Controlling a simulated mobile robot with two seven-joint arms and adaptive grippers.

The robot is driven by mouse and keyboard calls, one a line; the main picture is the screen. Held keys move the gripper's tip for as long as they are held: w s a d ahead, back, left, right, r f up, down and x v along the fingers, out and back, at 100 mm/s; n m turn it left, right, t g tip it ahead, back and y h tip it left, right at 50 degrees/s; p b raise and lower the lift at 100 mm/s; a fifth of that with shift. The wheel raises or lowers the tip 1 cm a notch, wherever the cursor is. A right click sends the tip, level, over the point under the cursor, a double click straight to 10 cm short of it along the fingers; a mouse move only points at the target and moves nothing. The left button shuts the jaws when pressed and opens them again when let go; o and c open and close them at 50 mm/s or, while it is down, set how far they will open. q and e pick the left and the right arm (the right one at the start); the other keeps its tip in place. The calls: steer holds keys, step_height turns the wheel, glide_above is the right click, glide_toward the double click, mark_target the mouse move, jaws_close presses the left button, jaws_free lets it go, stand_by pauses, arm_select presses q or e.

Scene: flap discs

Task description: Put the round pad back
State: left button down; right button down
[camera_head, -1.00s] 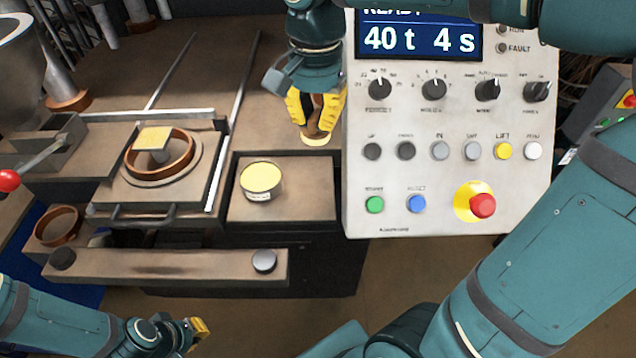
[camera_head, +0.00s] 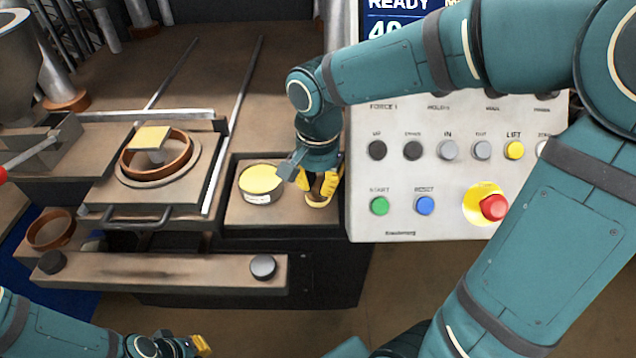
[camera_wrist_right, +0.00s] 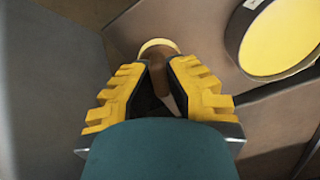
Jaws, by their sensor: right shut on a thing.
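The round pad is a small brown piece with a pale rounded edge, seen in the right wrist view (camera_wrist_right: 160,58). My right gripper (camera_head: 321,188) is shut on it, and its yellow fingers hide most of it. In the head view the gripper is over the right part of the brown block top, just right of a round tin with a yellow top (camera_head: 261,183). I cannot tell whether the pad touches the surface. The tin also shows in the wrist view (camera_wrist_right: 282,35). My left gripper (camera_head: 201,345) is at the bottom edge, and its jaw opening cannot be made out.
The control panel (camera_head: 450,190) stands close right of my right gripper, with buttons and a red stop knob (camera_head: 494,207). On the left, a brown ring (camera_head: 184,167) surrounds a square yellow-topped piece (camera_head: 151,138) on a plate. A bar with dark knobs (camera_head: 160,272) is in front.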

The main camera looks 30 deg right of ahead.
mark_target(318, 182)
steer(key=shift+f, duration=0.15)
steer(key=c, duration=1.1)
jaws_free()
steer(key=shift+c, duration=0.2)
steer(key=shift+r, duration=0.2)
step_height(318, 182, up, 12)
steer(key=p, duration=0.2)
steer(key=shift+p, duration=0.35)
steer(key=shift+r, duration=0.1)
